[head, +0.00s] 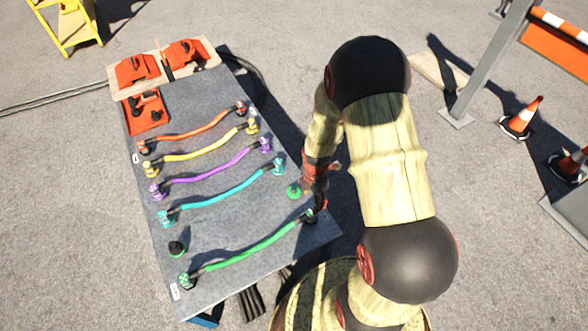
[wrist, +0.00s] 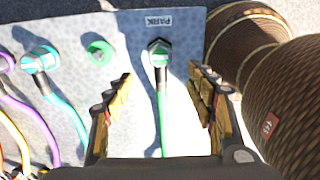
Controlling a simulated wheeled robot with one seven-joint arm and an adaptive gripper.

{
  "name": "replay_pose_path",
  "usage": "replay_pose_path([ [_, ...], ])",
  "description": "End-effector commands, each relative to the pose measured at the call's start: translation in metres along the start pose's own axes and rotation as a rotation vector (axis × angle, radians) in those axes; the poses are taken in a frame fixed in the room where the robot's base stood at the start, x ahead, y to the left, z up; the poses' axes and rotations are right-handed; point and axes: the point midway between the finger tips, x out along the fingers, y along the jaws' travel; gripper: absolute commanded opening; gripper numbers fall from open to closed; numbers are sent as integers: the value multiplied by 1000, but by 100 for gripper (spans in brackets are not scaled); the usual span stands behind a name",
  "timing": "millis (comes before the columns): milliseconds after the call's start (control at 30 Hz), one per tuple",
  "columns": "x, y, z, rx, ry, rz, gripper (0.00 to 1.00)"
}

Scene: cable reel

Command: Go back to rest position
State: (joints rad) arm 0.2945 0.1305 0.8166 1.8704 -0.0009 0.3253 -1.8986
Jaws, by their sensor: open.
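My gripper (head: 322,190) hangs over the right edge of the grey board (head: 215,235), partly hidden by my arm. In the wrist view my gripper (wrist: 160,88) is open, with nothing pinched between its fingers. The green cable (head: 250,249) lies across the near part of the board. Its right-hand plug (head: 311,215) stands near the board's edge. In the wrist view this plug (wrist: 159,52) appears beyond and between the fingertips, beside a PARK label (wrist: 159,20). The exact height above it is unclear. A green round socket (head: 294,191) sits beside my gripper.
Cyan (head: 222,202), purple (head: 210,176), yellow (head: 200,151) and orange (head: 195,131) cables lie across the board. A black knob (head: 177,247) stands at its left. Cones (head: 522,119) and a post (head: 490,65) stand right.

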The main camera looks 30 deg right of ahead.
Motion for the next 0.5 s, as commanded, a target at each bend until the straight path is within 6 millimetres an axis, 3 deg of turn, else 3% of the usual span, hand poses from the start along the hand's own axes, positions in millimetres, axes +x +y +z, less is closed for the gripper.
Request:
replay_pose_path([
  [267,0,0,0,28,0,0,56],
  [400,0,-7,-2,197,6,-27,56],
  [500,1,-31,-11,409,12,-98,56],
])
